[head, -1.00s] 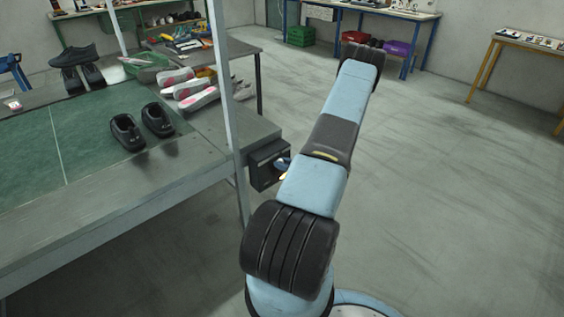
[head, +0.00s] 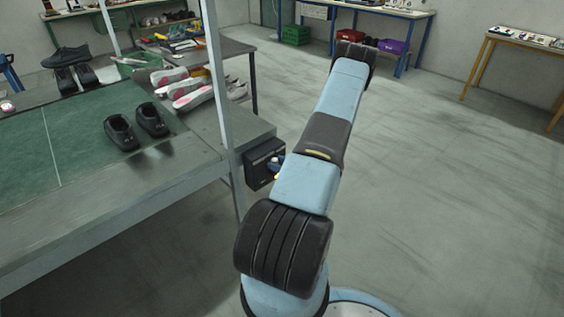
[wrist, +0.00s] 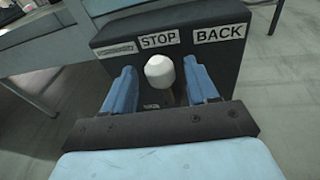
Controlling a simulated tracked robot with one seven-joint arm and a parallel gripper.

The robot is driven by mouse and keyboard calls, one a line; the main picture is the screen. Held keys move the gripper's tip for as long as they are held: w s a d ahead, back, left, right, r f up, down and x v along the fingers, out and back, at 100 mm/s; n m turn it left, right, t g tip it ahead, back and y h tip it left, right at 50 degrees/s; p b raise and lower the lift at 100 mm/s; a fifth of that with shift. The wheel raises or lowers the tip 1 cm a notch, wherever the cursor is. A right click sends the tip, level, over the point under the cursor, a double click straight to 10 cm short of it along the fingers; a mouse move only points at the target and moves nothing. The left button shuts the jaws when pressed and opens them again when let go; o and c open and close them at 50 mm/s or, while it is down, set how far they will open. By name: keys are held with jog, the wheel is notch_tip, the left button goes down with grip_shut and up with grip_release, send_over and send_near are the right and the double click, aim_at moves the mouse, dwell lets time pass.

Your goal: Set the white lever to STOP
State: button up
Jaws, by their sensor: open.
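The white lever knob (wrist: 160,72) stands between the two blue fingers of my gripper (wrist: 161,90) in the wrist view. The fingers are open, with a gap on each side of the knob. Behind it is the dark control box (wrist: 205,65), with the STOP label (wrist: 160,40) at the middle, the BACK label (wrist: 218,34) at the right, and a third label (wrist: 117,50) at the left, too small to read. The knob lies just below the STOP label. In the head view the control box (head: 262,163) is fixed near the table corner, and my arm hides most of my gripper.
The green-topped line table (head: 60,150) carries black shoes (head: 137,127). Pink-and-white shoes (head: 185,88) lie farther back. A metal post (head: 217,80) rises by the box. The floor at the right is clear, up to benches (head: 370,8) at the back.

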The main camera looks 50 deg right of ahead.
jog(key=s+d+r, duration=0.1)
jog(key=s, duration=1.2)
jog(key=shift+s+d+r, duration=0.3)
jog(key=shift+r, duration=0.1)
jog(key=shift+w, duration=0.1)
jog(key=w+a+r+n+g+y, duration=0.45)
jog(key=a+r+n, duration=0.3)
jog(key=r, duration=0.25)
jog(key=w+a+r+n+g+y, duration=0.35)
jog(key=w+a+r+n, duration=0.35)
jog(key=r, duration=0.4)
jog(key=s+a+r+n+g+h, duration=0.1)
jog(key=s+a+r+n+g, duration=0.2)
jog(key=a+r, duration=0.4)
jog(key=a+r+n+g+h, duration=0.1)
jog(key=a+r+n+g, duration=0.3)
jog(key=a, duration=0.6)
jog(key=s+a+r+n+t+h, duration=0.2)
jog(key=s+a+r+n+h, duration=0.2)
jog(key=s+r+n, duration=0.3)
jog(key=s+a+r+n+t+h, duration=0.2)
jog(key=s+a+r+n+h, duration=0.2)
jog(key=s+a+r+n, duration=0.3)
jog(key=shift+v, duration=1.15)
